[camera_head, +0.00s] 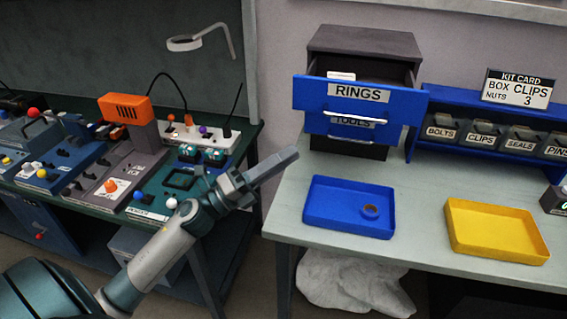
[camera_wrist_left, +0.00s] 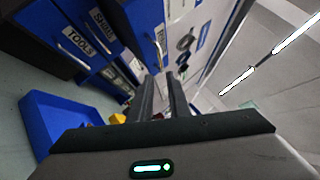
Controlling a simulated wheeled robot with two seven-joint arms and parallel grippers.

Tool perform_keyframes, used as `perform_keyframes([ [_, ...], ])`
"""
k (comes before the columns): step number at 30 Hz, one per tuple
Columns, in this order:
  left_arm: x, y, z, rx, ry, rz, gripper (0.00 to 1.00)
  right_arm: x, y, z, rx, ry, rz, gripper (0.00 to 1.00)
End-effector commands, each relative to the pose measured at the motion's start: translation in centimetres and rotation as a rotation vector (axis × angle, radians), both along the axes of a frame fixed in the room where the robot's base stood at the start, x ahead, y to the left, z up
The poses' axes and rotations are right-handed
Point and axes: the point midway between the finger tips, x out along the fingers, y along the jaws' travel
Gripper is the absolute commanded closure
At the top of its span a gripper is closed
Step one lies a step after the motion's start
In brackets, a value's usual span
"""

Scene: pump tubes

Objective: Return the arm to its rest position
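My left arm reaches in from the lower left of the head view. Its gripper (camera_head: 290,156) is in the air in front of the gap between the two benches, left of the blue tray (camera_head: 318,215). In the left wrist view the two fingers of the gripper (camera_wrist_left: 161,80) stand a little apart, with nothing seen between them. My right gripper is not in view.
A yellow tray (camera_head: 465,245) lies right of the blue one. Labelled bins (camera_head: 482,138) and a kit card (camera_head: 518,89) stand behind. The left bench carries control boxes, an orange device (camera_head: 128,109) and a lamp (camera_head: 184,43). A pale bag (camera_head: 345,282) is under the right bench.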

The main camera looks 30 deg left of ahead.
Motion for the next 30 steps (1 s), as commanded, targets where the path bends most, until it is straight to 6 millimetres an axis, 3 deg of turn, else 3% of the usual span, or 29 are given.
perform_keyframes([
  [4, -0.2, 0.2, -0.1, 0.0, 0.0, 0.0, 0.84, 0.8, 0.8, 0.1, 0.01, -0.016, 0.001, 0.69],
  [22, -0.2, 0.3, -0.2, -0.019, 0.009, 0.008, 0.84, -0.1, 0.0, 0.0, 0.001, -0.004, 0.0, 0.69],
  [30, 0.1, 1.9, -2.2, -0.25, 0.143, 0.117, 0.84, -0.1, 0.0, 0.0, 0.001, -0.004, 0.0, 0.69],
])
